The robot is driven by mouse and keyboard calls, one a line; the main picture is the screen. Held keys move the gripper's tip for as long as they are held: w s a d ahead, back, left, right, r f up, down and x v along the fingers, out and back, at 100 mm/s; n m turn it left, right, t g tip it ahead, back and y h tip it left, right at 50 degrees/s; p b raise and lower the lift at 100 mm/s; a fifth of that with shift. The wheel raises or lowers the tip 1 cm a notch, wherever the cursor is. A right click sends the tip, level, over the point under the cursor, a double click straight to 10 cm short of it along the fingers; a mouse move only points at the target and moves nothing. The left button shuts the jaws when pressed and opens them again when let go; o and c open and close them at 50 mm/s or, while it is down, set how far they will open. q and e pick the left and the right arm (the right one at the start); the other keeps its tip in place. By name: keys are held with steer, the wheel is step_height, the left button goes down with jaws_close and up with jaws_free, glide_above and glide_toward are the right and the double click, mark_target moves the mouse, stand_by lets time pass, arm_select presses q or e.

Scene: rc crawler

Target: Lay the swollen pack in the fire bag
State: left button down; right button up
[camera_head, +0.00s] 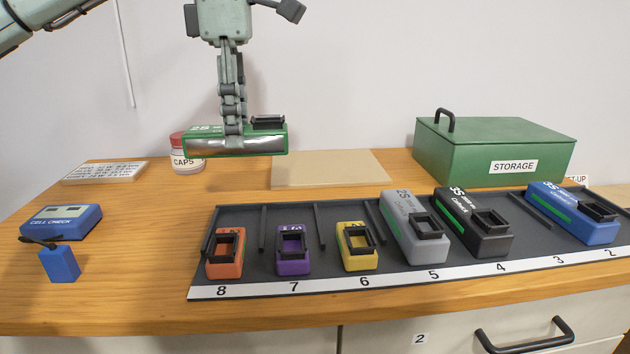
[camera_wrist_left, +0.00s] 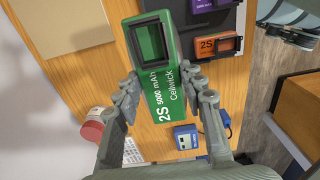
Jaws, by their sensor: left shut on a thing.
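My left gripper (camera_head: 233,128) is shut on a green 2S pack (camera_head: 262,143) and holds it level above the back of the table. Its near side shows a silvery, slightly bulging face. In the left wrist view the fingers of my left gripper (camera_wrist_left: 163,95) press on both sides of the green pack (camera_wrist_left: 157,68), whose label reads 2S 5000 mAh Cellwick. A black socket frame sits at one end of it. I cannot make out a fire bag for certain; a flat tan piece (camera_head: 335,169) lies on the table below and right of the pack.
A dark rack (camera_head: 300,281) with numbered slots holds several packs along the front. A green storage box (camera_head: 480,158) stands at the back right. A caps jar (camera_head: 187,160) stands behind the pack; a cell checker (camera_head: 62,222) is at the left.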

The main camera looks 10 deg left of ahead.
arm_select(q)
steer(key=w+d+f, duration=0.4)
steer(key=d, duration=0.1)
steer(key=w+d+f, duration=0.1)
steer(key=w+d, duration=0.1)
steer(key=shift+w+d+f, duration=0.15)
steer(key=shift+w+f, duration=0.1)
steer(key=shift+f, duration=0.15)
steer(key=shift+w+d+f, duration=0.1)
steer(key=shift+w+d, duration=0.05)
step_height(320, 180, down, 4)
steer(key=shift+r, duration=0.1)
arm_select(e)
steer(key=shift+w+r, duration=0.15)
steer(key=shift+r, duration=0.05)
arm_select(q)
steer(key=shift+f, duration=0.25)
steer(key=c, duration=1.3)
jaws_free()
steer(key=o, duration=0.4)
arm_select(e)
steer(key=shift+r, duration=0.25)
